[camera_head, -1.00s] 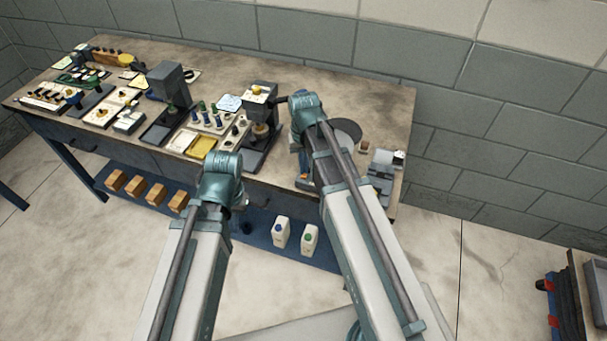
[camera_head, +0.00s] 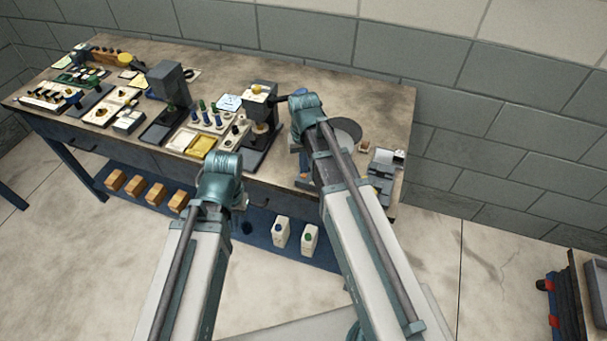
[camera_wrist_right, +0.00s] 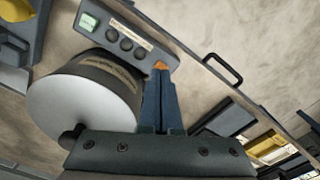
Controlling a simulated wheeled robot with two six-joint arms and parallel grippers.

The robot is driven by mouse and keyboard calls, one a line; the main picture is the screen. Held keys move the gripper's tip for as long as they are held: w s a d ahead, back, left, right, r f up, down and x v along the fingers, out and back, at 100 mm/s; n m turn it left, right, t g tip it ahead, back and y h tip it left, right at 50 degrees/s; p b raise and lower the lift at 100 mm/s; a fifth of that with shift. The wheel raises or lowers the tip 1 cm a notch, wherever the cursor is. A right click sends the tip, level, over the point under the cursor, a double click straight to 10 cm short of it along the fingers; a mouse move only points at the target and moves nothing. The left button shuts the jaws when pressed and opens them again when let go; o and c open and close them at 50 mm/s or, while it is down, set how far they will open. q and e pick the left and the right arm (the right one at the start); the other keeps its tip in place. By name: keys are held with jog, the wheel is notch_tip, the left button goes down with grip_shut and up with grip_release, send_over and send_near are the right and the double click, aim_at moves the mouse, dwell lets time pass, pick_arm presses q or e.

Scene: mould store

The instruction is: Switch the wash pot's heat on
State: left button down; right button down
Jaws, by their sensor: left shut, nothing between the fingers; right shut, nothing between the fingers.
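The wash pot (camera_wrist_right: 82,105) is a round vessel with a pale grey disc and a dark labelled side in the right wrist view. Its control panel (camera_wrist_right: 130,42) has a small green display and several dark round knobs. In the head view the pot's dark round top (camera_head: 346,130) is partly hidden by my right arm. My right gripper (camera_wrist_right: 160,75) is shut and empty, its blue fingers at the panel's end beside an orange piece (camera_wrist_right: 160,65). Whether they touch the panel is unclear. My left gripper (camera_head: 243,203) is shut, mostly hidden by its wrist, in front of the bench.
The bench (camera_head: 385,100) carries a dark press-like stand (camera_head: 262,105), bottles, and yellow and white trays (camera_head: 200,145) left of the pot. A grey device (camera_head: 383,170) stands at the right end. White jugs (camera_head: 280,232) and wooden blocks (camera_head: 135,187) sit on the lower shelf.

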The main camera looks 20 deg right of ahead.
jog(key=shift+f+b, duration=0.7)
jog(key=shift+f, duration=0.1)
jog(key=shift+r, duration=0.15)
notch_tip(320, 180, up, 10)
jog(key=p, duration=1)
dwell(0.4)
jog(key=s+a+f+n+b, duration=0.2)
jog(key=s+a, duration=0.3)
jog(key=s, duration=0.2)
jog(key=s+a+f+n+h+b, duration=0.1)
jog(key=s+a+f+n+b, duration=0.1)
jog(key=s+a, duration=0.3)
jog(key=shift+s+a+f+n+b, duration=0.3)
jog(key=shift+s+f+b, duration=0.35)
jog(key=shift+s, duration=0.55)
jog(key=shift+d, duration=0.1)
